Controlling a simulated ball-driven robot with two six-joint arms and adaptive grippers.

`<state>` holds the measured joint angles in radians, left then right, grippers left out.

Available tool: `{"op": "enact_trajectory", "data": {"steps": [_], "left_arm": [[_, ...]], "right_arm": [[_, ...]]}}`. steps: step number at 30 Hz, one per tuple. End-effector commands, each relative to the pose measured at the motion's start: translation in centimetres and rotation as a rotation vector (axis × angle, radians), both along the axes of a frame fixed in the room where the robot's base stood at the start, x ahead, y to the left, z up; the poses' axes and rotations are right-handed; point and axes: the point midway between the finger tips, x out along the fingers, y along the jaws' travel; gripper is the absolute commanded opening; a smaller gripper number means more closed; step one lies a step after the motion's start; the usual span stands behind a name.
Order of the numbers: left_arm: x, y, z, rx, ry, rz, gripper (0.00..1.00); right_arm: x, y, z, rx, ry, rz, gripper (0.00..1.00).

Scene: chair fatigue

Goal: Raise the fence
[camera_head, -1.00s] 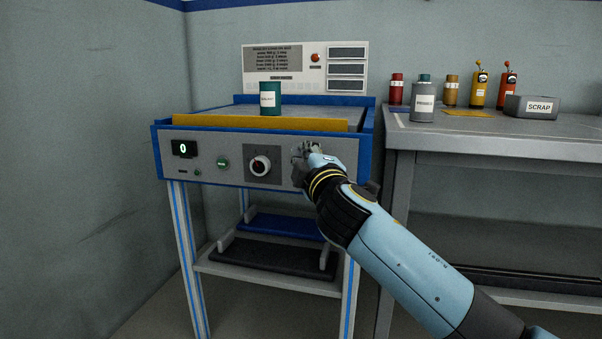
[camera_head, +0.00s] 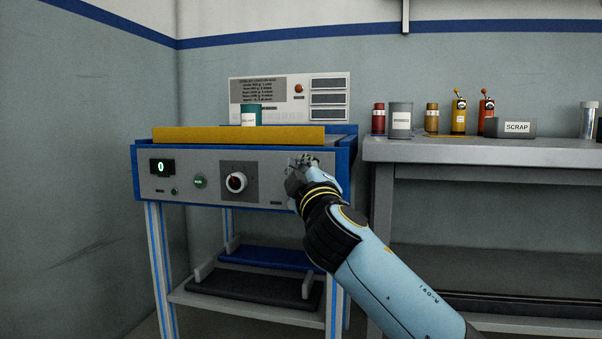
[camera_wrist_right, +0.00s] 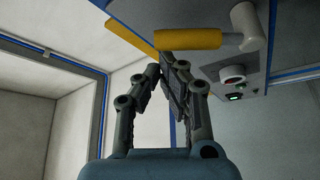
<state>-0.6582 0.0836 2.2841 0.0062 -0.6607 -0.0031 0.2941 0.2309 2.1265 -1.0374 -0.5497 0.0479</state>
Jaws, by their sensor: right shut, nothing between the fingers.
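The fence is a long yellow bar (camera_head: 238,137) along the front top edge of the blue-edged machine (camera_head: 150,190). It hides the lower part of a green labelled can (camera_head: 252,116) behind it. My right gripper (camera_head: 302,161) is at the right end of the machine's front panel, shut and empty. In the right wrist view a lever with a yellow grip (camera_wrist_right: 188,40) sticks out from the panel. The fingertips of my right gripper (camera_wrist_right: 168,58) are just below that grip; I cannot tell whether they touch it. My left gripper is not in view.
The panel has a display (camera_head: 161,167), a green button (camera_head: 199,181) and a dial (camera_head: 237,182). A grey bench (camera_head: 490,149) on the right holds several cans, two oilers and a scrap box (camera_head: 515,128). A sign board (camera_head: 268,92) stands behind the machine.

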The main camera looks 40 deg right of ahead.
Motion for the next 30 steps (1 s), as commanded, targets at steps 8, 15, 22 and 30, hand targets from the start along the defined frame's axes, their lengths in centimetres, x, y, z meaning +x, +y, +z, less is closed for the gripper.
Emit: {"op": "enact_trajectory", "data": {"steps": [8, 15, 22, 30], "left_arm": [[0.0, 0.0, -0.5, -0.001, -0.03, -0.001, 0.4], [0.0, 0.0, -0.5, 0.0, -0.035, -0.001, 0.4], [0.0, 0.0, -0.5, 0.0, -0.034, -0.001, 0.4], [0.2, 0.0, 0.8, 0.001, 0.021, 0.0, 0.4]], "right_arm": [[-0.1, -0.1, -0.2, 0.0, 0.001, 0.0, 0.0], [-0.1, -0.1, -0.2, 0.0, 0.0, 0.0, 0.0], [-0.1, -0.1, -0.2, -0.001, 0.001, 0.0, 0.0], [0.3, -0.1, 0.9, 0.001, -0.002, 0.002, 0.0]]}}
